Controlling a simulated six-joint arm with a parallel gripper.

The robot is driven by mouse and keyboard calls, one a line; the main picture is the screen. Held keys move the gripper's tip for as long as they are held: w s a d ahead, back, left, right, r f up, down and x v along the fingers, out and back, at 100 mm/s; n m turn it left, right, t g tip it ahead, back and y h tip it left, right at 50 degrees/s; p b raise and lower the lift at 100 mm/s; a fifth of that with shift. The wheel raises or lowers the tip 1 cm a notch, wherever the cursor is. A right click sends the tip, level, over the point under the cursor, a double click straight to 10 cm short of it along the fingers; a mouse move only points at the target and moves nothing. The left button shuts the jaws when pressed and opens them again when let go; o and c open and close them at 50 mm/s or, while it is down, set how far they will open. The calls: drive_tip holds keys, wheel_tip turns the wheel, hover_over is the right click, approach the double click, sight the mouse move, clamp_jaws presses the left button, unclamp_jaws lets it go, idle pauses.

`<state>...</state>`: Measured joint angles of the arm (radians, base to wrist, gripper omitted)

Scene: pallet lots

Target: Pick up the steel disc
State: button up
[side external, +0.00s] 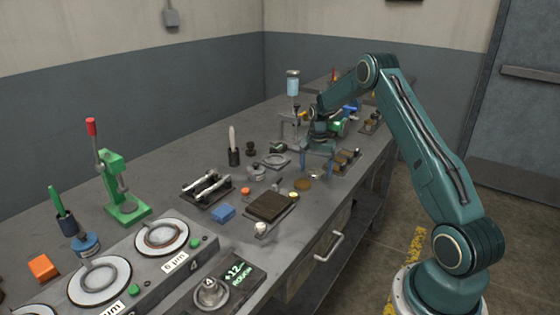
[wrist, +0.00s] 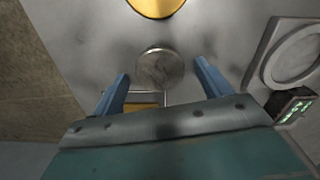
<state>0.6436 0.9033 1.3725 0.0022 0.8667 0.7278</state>
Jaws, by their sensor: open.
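The steel disc (wrist: 160,70) is a round, grey, scuffed piece lying flat on the grey bench in the wrist view. My gripper (wrist: 161,67) is open, with one blue finger on each side of the disc's outline and visible gaps between. In the side external view my gripper (side external: 317,172) points down low over the bench. The height of the fingertips above the disc is hard to tell. The disc is hard to make out there among the fingers. A brass-coloured disc (wrist: 155,6) lies just beyond it, also seen in the side external view (side external: 303,184).
A round-ringed plate (wrist: 294,54) and a small device with a green display (wrist: 291,105) are at the right in the wrist view.

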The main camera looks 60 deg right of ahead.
sight(316, 171)
idle(0.4)
drive_tip(key=c, duration=1.3)
drive_tip(key=shift+r, duration=0.15)
wheel_tip(316, 171, up, 20)
drive_tip(key=shift+f, duration=0.1)
